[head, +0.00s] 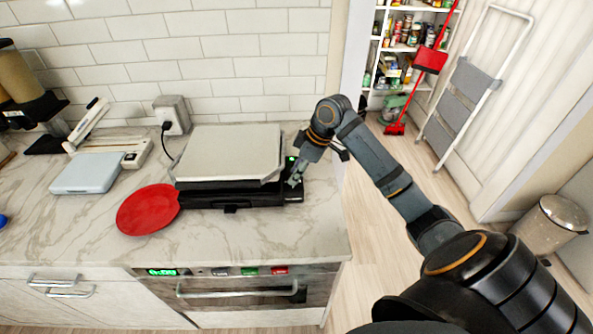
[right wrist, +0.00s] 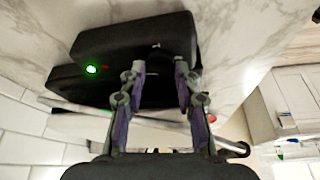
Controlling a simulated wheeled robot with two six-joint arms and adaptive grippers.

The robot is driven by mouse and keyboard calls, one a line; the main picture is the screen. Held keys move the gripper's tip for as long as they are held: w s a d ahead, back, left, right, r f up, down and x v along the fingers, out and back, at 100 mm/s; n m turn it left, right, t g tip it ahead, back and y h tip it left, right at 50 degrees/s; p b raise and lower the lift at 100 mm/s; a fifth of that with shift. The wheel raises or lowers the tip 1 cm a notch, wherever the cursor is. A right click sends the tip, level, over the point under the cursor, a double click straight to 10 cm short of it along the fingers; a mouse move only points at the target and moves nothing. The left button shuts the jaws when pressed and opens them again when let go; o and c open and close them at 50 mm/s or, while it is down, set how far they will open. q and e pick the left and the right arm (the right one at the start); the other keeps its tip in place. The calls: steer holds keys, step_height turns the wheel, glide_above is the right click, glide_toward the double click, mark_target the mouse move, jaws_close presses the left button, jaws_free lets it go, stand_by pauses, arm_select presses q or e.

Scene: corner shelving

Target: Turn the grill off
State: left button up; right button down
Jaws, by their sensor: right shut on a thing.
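The grill (head: 228,153) stands on the counter with its silver lid down over a black body. A small green light glows near its right side in the head view, and the green light (right wrist: 91,69) also shows in the right wrist view, beside a faint red spot. My right gripper (head: 294,182) is at the right end of the grill's black body, reaching down from above. In the right wrist view its fingers (right wrist: 160,67) are spread around a dark part of the grill and closed on it. The exact part held is too dark to tell. My left gripper is not in view.
A red round board (head: 148,209) lies left of the grill. A pale blue scale-like item (head: 86,173) and a wall socket with a plug (head: 172,115) are further left and behind. The marble counter (head: 250,235) is clear in front; an oven sits below.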

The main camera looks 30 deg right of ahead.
steer(key=shift+w+r+n+p, duration=0.1)
steer(key=shift+r+n+p, duration=0.3)
steer(key=shift+p, duration=0.15)
steer(key=shift+d+n, duration=0.1)
steer(key=shift+n, duration=0.3)
steer(key=shift+w+f+n+g+y+p, duration=0.1)
steer(key=shift+f+n+g+y+p, duration=0.25)
steer(key=shift+n, duration=0.25)
steer(key=c, duration=1)
jaws_free()
steer(key=shift+o, duration=0.2)
